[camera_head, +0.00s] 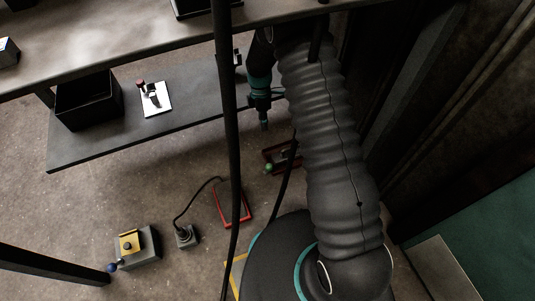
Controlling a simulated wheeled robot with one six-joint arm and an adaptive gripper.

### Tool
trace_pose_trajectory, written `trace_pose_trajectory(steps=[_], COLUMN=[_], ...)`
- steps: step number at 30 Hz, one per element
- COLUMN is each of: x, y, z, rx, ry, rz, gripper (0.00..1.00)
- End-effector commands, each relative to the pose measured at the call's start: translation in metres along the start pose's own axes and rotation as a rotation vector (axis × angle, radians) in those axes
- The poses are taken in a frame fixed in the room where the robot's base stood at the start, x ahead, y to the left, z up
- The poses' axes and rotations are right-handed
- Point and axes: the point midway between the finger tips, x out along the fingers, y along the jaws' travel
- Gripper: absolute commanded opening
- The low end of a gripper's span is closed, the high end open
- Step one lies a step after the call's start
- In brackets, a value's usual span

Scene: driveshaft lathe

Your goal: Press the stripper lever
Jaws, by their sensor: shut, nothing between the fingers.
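I cannot tell for certain which part is the stripper lever. One lever-like device with a dark red knob (141,83) stands on a white plate (163,109) on the dark lower shelf. A lever with a green knob (268,168) sits lower in the view, by a dark red frame. A grey and yellow box with a blue ball knob (112,267) is at the lower left. My gripper (264,127) points down, shut and empty, just right of the shelf's end. It is above the green knob in the picture and apart from it.
The dark shelf (190,105) carries a black open bin (88,101) at its left. A grey worktop (120,35) lies above it. A red frame (234,222) and a small grey cabled box (186,237) are on the floor. Hanging dark cables cross the middle.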

Motion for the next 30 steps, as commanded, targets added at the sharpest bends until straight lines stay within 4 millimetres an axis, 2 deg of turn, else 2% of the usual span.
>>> trace_pose_trajectory(steps=[5,8,23,30], x=[0.004,0.014,0.102,0.114], y=[0.000,0.000,0.000,-0.028], z=[0.000,0.000,0.001,-0.001], rx=[0.000,-0.001,-0.001,-0.002], ry=[0.000,0.000,-0.001,-0.001], rz=[0.000,-0.002,-0.003,0.000], gripper=[0.00,0.00,0.00,0.00])
